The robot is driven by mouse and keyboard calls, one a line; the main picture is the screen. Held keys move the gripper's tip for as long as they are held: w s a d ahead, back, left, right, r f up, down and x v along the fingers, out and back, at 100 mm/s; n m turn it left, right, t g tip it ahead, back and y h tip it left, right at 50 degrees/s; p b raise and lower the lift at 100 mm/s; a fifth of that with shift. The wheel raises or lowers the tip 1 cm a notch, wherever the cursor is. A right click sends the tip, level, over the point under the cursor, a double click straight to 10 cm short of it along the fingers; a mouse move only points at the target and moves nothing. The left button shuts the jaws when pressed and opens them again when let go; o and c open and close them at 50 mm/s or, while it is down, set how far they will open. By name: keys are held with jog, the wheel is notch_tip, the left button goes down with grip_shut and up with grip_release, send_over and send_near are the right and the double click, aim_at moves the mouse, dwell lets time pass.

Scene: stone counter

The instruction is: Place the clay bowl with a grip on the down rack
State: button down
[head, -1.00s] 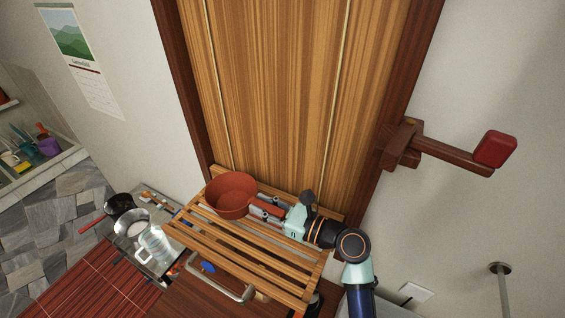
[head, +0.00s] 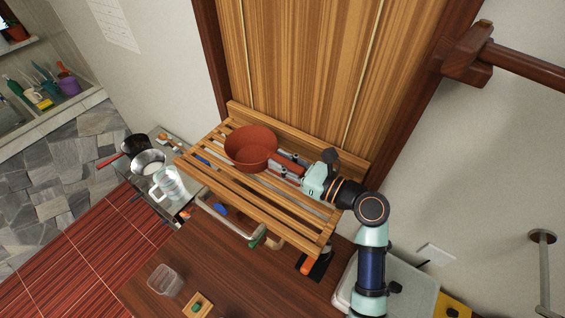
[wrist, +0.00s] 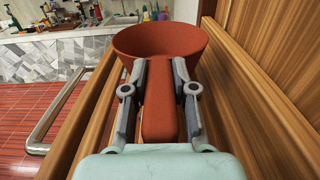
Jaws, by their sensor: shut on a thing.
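The clay bowl with a grip (head: 251,146) is reddish-brown, with a straight handle pointing right in the head view. My gripper (head: 287,168) is shut on that handle. In the wrist view the bowl (wrist: 160,40) is straight ahead, upright, with its handle between the two fingers of my gripper (wrist: 158,75). The slatted wooden rack (head: 240,190) is directly below the bowl in the head view. I cannot tell whether the bowl touches the slats. Part of the rack is hidden behind the bowl and my arm.
A wooden panel (head: 310,80) rises behind the rack. A metal bar (head: 217,222) runs along the rack's front. Left of it are a dark pan (head: 136,144), a metal bowl (head: 148,162) and a glass jug (head: 170,184). A clear container (head: 165,281) sits on the wooden surface below.

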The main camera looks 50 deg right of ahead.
jog(key=shift+f, duration=0.65)
dwell(0.3)
jog(key=c, duration=0.8)
grip_release()
jog(key=shift+c, duration=0.2)
jog(key=s, duration=1.2)
jog(key=shift+d, duration=0.3)
